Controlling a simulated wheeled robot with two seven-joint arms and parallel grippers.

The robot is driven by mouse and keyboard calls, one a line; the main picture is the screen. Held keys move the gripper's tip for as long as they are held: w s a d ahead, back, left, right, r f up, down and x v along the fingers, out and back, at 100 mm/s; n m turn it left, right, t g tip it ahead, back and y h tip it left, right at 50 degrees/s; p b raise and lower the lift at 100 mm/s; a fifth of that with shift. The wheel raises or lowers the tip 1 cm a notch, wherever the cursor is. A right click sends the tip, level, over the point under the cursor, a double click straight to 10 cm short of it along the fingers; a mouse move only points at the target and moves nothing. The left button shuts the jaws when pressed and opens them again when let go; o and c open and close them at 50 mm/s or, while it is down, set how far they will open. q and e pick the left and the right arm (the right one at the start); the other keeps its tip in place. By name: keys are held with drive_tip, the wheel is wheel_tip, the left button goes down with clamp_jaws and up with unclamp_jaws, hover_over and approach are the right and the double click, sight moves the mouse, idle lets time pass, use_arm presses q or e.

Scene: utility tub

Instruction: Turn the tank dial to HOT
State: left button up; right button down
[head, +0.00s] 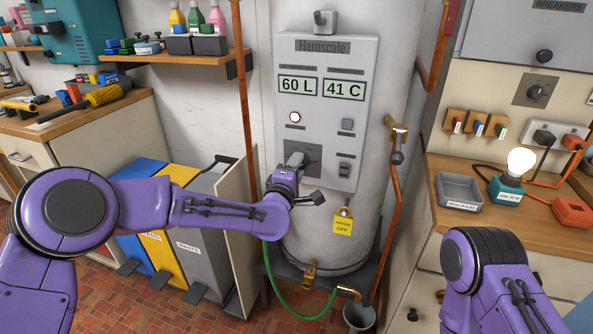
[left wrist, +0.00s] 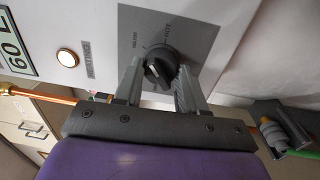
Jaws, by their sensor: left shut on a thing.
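The tank (head: 335,225) stands upright against the wall with a grey control panel (head: 352,112) on its front. My left gripper (head: 296,161) reaches the dial plate from below in the head view and hides most of the dial. In the left wrist view the gripper's two fingers (left wrist: 160,80) are on either side of the dial, shut on it. A pale pointer mark shows on the dial's face. My right gripper is out of view.
A yellow tag (head: 343,226) hangs below. Copper pipes (head: 243,90) flank the tank. Bins (head: 207,247) stand left; a bench (head: 520,225) is right.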

use_arm(q)
drive_tip(key=shift+m, duration=4)
drive_tip(key=o, duration=1.1)
drive_tip(key=shift+c, duration=0.2)
drive_tip(key=shift+s, duration=0.1)
drive_tip(key=b+v, duration=0.1)
drive_tip(key=v, duration=0.9)
drive_tip(key=shift+s+a+b, duration=0.15)
drive_tip(key=shift+a+b, duration=0.1)
drive_tip(key=shift+b, duration=0.15)
